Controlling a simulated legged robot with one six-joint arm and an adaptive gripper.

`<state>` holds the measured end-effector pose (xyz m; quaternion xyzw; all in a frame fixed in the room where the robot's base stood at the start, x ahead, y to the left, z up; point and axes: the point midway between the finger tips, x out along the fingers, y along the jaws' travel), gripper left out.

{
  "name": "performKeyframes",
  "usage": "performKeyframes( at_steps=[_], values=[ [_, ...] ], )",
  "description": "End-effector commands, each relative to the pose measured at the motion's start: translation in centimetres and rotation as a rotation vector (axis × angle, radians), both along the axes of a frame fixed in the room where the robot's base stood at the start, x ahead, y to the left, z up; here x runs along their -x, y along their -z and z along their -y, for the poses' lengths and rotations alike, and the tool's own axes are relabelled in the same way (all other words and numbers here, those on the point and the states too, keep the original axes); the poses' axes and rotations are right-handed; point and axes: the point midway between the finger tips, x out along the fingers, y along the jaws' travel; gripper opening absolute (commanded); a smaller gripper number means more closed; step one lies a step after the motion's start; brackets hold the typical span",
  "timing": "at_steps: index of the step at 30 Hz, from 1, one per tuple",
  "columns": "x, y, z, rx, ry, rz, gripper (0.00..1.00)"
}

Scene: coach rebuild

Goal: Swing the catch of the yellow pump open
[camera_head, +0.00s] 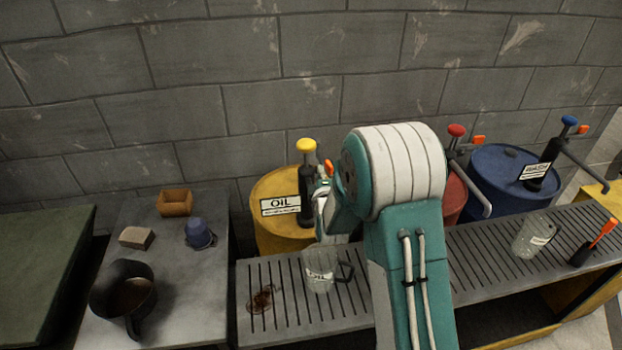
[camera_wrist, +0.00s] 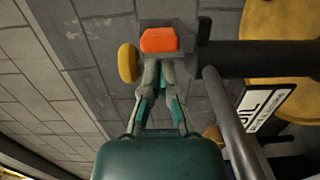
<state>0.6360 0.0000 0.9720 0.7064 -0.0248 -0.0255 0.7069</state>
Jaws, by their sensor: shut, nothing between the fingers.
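The yellow pump has a black body (camera_head: 306,185) and a yellow knob (camera_head: 306,145) on top, and stands on the yellow oil drum (camera_head: 268,238). Its orange catch (camera_head: 328,167) sticks out at the right, below knob height. In the wrist view the catch (camera_wrist: 158,40) is an orange block at the pump head, beside the yellow knob (camera_wrist: 127,62). My gripper (camera_wrist: 161,66) is shut and empty, its fingertips right at the catch's near edge; whether they touch cannot be told. In the head view my arm hides most of the gripper.
A grey pipe (camera_wrist: 230,120) runs close to my gripper's right in the wrist view. A glass jug (camera_head: 320,270) stands on the slatted bench (camera_head: 380,268) below. Red and blue drums (camera_head: 505,182) with pumps stand to the right. A dark jug (camera_head: 122,292) is on the left table.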

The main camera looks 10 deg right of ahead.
Motion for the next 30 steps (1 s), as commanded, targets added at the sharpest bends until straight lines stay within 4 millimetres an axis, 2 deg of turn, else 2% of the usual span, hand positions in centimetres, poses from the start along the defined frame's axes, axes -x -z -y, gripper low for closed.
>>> performKeyframes(
  at_steps=[12, 18, 30],
  values=[
    [-0.1, 0.0, 0.5, 0.0, -0.001, 0.0, 0.0],
    [-0.2, 0.0, 2.0, 0.0, 0.001, 0.0, 0.0],
    [-0.3, 0.0, 1.9, 0.0, -0.001, 0.0, 0.0]
  ],
)
